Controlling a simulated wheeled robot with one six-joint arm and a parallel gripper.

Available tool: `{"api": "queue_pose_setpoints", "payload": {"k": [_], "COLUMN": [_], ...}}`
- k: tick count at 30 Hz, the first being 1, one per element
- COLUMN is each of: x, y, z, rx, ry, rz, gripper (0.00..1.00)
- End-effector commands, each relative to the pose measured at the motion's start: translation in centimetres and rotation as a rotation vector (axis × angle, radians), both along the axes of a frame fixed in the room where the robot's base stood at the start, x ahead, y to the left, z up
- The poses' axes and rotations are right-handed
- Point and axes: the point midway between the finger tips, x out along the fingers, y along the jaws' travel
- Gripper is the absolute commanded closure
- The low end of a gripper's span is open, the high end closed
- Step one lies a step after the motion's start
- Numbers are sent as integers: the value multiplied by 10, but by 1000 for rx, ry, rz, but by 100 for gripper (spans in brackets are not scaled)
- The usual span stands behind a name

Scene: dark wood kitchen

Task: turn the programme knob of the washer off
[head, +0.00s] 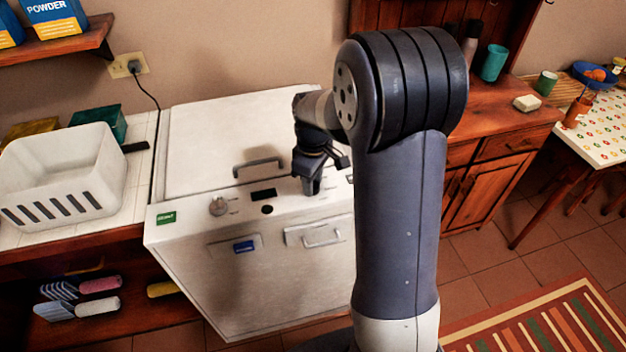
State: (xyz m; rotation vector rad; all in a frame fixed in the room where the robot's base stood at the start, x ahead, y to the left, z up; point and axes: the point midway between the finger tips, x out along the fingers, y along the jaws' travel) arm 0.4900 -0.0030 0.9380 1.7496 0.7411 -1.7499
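The white washer (190,270) stands in the middle left, with a lid on top and a control strip along its front top edge. A round grey knob (218,206) sits on the left part of this strip, with a small dark display (263,195) and a dark round button (267,209) to its right. My gripper (311,190) points down over the right part of the strip, right of the knob and apart from it. Its fingertips look close together, but I cannot tell if they are shut or touch anything.
A lid handle (259,167) rises behind the strip. A white basket (65,178) stands on the tiled counter at left. A wooden cabinet (500,150) and a table (598,135) stand at right. Tiled floor is open in front of the cabinet.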

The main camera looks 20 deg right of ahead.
Motion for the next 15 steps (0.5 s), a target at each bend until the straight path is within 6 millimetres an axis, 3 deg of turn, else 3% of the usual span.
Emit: {"api": "queue_pose_setpoints", "payload": {"k": [8, 15], "x": [0, 0], "y": [0, 0], "z": [0, 1], "rx": [0, -1], "ry": [-1, -1], "rz": [0, 0], "gripper": [45, 45]}}
